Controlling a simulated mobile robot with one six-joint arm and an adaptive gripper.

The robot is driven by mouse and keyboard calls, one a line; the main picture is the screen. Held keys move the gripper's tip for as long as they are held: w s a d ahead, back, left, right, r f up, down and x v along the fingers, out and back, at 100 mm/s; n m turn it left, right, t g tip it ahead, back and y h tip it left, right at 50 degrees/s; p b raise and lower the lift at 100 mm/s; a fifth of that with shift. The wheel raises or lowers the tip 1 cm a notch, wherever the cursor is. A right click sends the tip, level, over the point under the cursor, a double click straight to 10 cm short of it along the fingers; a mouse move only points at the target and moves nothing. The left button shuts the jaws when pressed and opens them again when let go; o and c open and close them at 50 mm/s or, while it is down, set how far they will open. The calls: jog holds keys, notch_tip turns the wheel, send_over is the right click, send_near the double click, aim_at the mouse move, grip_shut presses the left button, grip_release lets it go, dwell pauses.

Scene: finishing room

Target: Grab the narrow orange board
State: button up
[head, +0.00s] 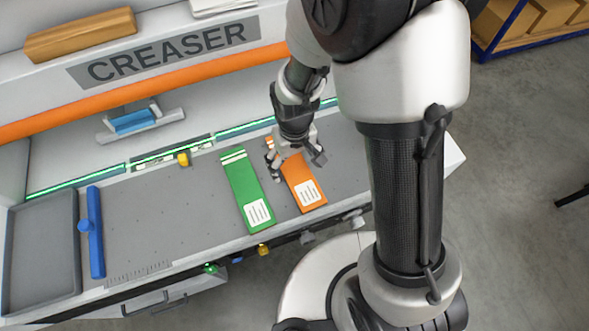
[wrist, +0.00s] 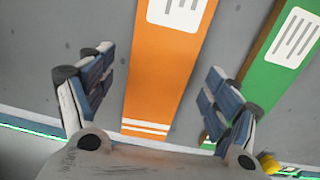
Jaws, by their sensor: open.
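The narrow orange board (head: 305,186) lies flat on the grey bed of the creaser, with a white label at its near end. In the wrist view the orange board (wrist: 163,70) runs between the fingers, with two white stripes at one end. My gripper (head: 297,160) is open over the far part of the board. In the wrist view my gripper (wrist: 150,88) has one finger on each side of the board, with gaps to both. I cannot tell its exact height above the bed. Part of the board is hidden by the gripper in the head view.
A green board (head: 242,187) lies just left of the orange one; it also shows in the wrist view (wrist: 275,70), near the right finger. A blue bar (head: 95,235) and a grey tray (head: 42,255) are at the left. The grey bed (head: 160,222) between is clear.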

jog(key=shift+f, duration=0.55)
jog(key=shift+c, duration=0.3)
jog(key=c, duration=1.1)
